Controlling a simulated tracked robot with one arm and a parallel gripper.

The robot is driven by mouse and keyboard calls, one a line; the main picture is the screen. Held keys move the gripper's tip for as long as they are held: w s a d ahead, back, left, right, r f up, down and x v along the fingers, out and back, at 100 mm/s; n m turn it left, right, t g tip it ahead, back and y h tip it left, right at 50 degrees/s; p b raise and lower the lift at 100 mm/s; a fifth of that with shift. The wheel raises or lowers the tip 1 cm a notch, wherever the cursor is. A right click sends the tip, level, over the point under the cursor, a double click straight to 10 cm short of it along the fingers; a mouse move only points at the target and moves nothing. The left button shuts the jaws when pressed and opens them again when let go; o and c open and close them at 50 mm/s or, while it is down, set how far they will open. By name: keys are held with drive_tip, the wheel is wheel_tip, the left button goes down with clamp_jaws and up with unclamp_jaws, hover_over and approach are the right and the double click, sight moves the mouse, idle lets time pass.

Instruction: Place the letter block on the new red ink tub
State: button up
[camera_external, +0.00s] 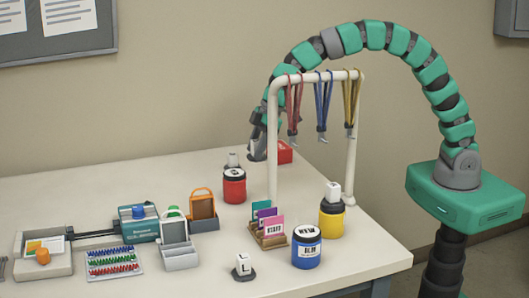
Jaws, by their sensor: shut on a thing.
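My gripper (257,147) points down behind the white rack's left post, just right of the red tub. The red ink tub (234,189) has a dark lid and a white label too small to read. Another white letter block (243,263), marked L, stands on a dark base at the table's front. A third white block (333,191) sits on the yellow tub (331,222).
The white rack (273,150) with hanging lanyards stands close to my arm. A red box (284,152) lies behind it. A blue tub (306,248) and a card holder (269,236) stand in front. Stamps, a tray and a teal device fill the left. The table's back left is clear.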

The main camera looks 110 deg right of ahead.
drive_tip(key=shift+w+d+f, duration=0.1)
drive_tip(key=shift+w+d, duration=0.2)
drive_tip(key=shift+w, duration=0.8)
drive_tip(key=shift+w+d+f, duration=0.1)
drive_tip(key=shift+w+d, duration=0.2)
drive_tip(key=shift+w, duration=0.8)
drive_tip(key=shift+w+d+f, duration=0.1)
drive_tip(key=shift+w+d, duration=0.2)
drive_tip(key=shift+w, duration=0.8)
drive_tip(key=shift+f, duration=1.7)
drive_tip(key=shift+f, duration=0.1)
drive_tip(key=o, duration=1.3)
drive_tip(key=shift+c, duration=0.2)
